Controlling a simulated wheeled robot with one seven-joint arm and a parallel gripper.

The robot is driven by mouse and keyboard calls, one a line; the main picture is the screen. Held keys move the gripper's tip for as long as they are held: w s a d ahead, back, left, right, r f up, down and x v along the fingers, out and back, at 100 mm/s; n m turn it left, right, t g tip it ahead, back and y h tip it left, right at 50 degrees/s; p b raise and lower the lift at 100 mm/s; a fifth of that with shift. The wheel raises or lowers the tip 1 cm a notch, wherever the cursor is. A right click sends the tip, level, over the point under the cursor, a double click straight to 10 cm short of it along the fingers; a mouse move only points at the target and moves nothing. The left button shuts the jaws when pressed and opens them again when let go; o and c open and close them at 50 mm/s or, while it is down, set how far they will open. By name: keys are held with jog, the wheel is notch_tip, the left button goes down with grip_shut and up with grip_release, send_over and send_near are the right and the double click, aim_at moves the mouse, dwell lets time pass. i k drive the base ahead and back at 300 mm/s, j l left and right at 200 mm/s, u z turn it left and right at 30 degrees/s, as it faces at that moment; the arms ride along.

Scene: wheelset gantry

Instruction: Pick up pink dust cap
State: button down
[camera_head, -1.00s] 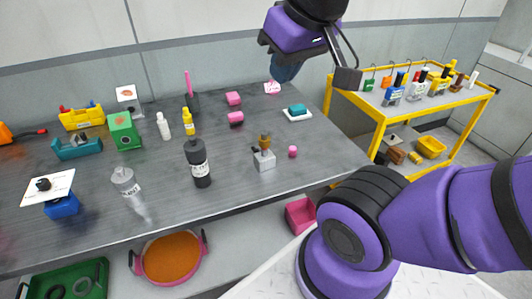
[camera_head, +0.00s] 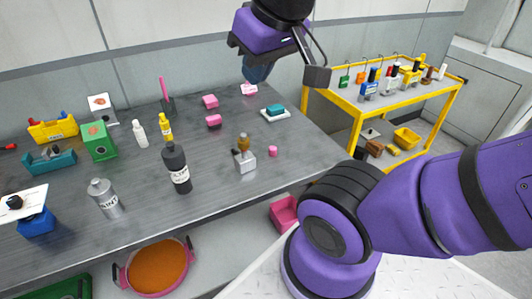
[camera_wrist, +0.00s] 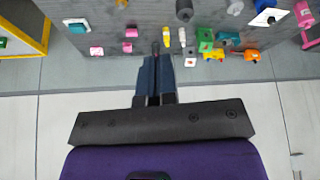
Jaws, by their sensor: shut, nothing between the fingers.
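A small pink cylinder, which looks like the pink dust cap (camera_head: 273,151), stands on the grey workbench (camera_head: 225,180) near its right front edge. It is just right of a grey block with a brown-handled tool (camera_head: 245,160). My gripper (camera_head: 256,78) is high above the back right of the bench, well apart from the cap. Its dark blue fingers are together and empty, and they also show in the wrist view (camera_wrist: 156,52). I cannot tell for sure which pink thing in the wrist view is the cap.
Pink blocks (camera_head: 210,101) and a teal block on a white dish (camera_head: 275,111) lie behind the cap. A black bottle (camera_head: 176,168) stands left of the grey block. A yellow cart (camera_head: 357,125) stands right of the bench. The bench right of the cap is clear.

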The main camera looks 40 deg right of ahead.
aim_at(273, 150)
jog(key=i+j+z, duration=0.1)
jog(key=j+z, duration=0.4)
jog(key=z, duration=0.15)
